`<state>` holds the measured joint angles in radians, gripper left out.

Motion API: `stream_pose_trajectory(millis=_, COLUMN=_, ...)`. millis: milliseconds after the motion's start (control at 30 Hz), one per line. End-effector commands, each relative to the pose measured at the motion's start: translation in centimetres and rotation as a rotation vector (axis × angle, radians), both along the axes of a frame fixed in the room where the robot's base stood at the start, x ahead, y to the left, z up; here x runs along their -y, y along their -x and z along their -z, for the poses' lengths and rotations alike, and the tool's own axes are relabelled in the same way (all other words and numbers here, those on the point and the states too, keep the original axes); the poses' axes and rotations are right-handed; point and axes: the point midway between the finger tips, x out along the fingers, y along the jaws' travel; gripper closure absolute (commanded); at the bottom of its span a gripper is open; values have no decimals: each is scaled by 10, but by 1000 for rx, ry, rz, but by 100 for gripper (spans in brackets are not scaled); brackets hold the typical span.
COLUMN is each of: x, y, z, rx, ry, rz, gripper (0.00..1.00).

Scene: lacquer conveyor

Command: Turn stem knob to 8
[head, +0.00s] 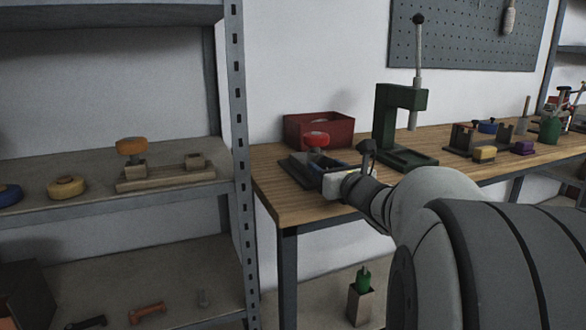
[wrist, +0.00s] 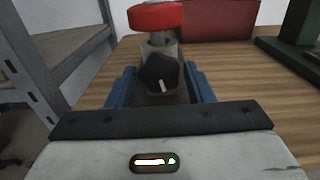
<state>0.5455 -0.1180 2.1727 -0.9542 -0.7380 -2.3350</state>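A black lobed knob (wrist: 160,72) with a white pointer line faces me in the wrist view. The line points down and slightly right; I can read no numbers. Behind it is a grey post, and above it a round red knob (wrist: 155,16) on a short stem. The red knob also shows on the bench in the head view (head: 315,140). My gripper (wrist: 160,82) is open, its blue fingers apart to the left and right of the black knob in the picture. No contact is visible. In the head view my gripper (head: 330,178) is partly hidden by my arm.
A red bin (head: 318,129) stands behind the knob fixture and a green press (head: 385,125) to its right on the wooden bench (head: 285,205). A metal shelf (head: 238,120) stands close on the left, holding an orange knob (head: 131,146).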

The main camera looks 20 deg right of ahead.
Motion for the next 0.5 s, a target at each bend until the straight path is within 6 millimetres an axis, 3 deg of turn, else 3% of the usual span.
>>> stream_pose_trajectory(millis=367, x=0, y=0, z=0, rx=0, ry=0, rz=1, gripper=84)
stream_pose_trajectory(millis=500, x=-1, y=0, z=0, rx=0, ry=-4, rz=0, gripper=85)
